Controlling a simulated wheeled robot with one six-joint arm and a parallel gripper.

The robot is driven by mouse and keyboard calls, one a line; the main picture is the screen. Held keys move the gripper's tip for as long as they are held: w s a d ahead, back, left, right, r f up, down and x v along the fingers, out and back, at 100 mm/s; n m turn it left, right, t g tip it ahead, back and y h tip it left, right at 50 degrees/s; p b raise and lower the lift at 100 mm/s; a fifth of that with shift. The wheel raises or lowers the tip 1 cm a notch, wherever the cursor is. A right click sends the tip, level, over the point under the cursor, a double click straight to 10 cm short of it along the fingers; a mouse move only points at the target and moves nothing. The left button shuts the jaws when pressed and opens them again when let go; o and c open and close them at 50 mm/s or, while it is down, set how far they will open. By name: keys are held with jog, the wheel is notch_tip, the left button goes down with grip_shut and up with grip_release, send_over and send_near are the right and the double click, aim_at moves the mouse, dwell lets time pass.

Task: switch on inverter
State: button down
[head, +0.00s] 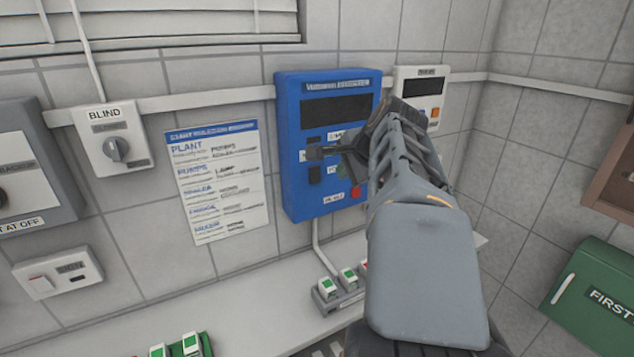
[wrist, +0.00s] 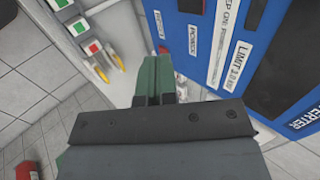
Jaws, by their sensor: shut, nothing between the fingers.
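The inverter is a blue wall box (head: 291,185) with a dark screen (head: 335,111) in the head view. A red part (head: 356,191) shows low on its front, beside my gripper. In the wrist view the blue front (wrist: 286,103) fills the right side, with white labels, one reading "LIMIT". Contact with the box cannot be told. My arm hides the lower right of the box.
A white controller (head: 407,76) hangs right of the inverter. A paper notice (head: 218,180) and a BLIND switch (head: 116,149) are to its left. A shelf (head: 265,315) below bears green and white switches. A green first aid box (head: 592,299) is at the right.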

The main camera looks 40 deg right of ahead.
aim_at(315, 175)
jog(key=shift+a, duration=0.1)
jog(key=shift+w+r+p+x, duration=0.3)
jog(key=shift+p+x, duration=0.05)
jog(key=shift+x, duration=1.85)
jog(key=shift+w+r+p+x, duration=0.3)
jog(key=shift+w+p+x, duration=0.1)
jog(key=shift+x, duration=1.8)
jog(key=shift+w+r+p+x, duration=0.25)
jog(key=shift+r+p+x, duration=0.1)
jog(key=shift+x, duration=1.85)
